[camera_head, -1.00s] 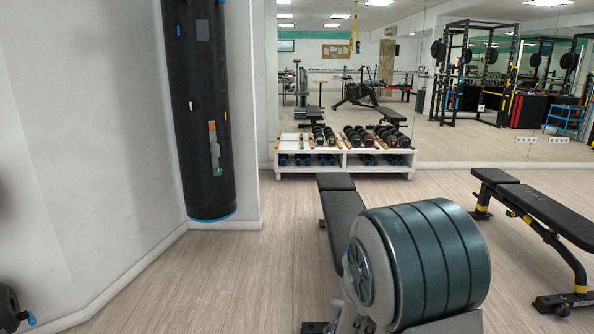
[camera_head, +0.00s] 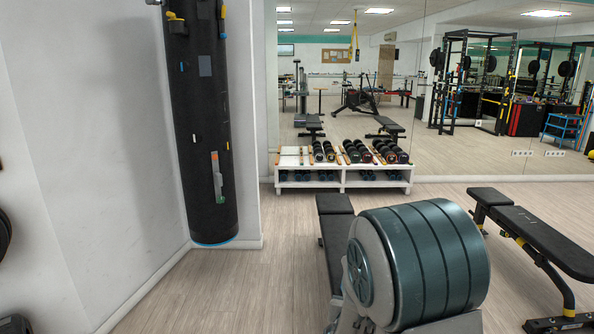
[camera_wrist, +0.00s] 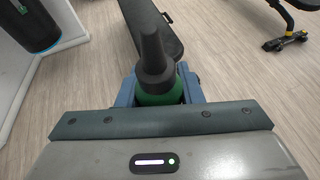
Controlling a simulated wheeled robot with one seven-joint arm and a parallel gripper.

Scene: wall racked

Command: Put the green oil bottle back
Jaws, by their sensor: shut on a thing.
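The green oil bottle (camera_wrist: 158,98) is in the wrist view, its dark tapered nozzle pointing up the picture and its green body between the fingers. My gripper (camera_wrist: 160,86) is shut on it, with a blue-grey finger on each side. The lower part of the bottle is hidden by the gripper. In the head view my arm's big teal link fills the lower right; neither gripper nor bottle can be made out there. A black hanging cylinder (camera_head: 203,130) by the left wall carries several small items, including a grey strip with a green end (camera_head: 217,178).
A white rack (camera_head: 343,184) with dumbbells stands against the mirror wall. One black bench (camera_head: 335,230) is behind my arm, another (camera_head: 540,235) at the right. Dark round gear sits at the left edge. Floor between the cylinder and middle bench is clear.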

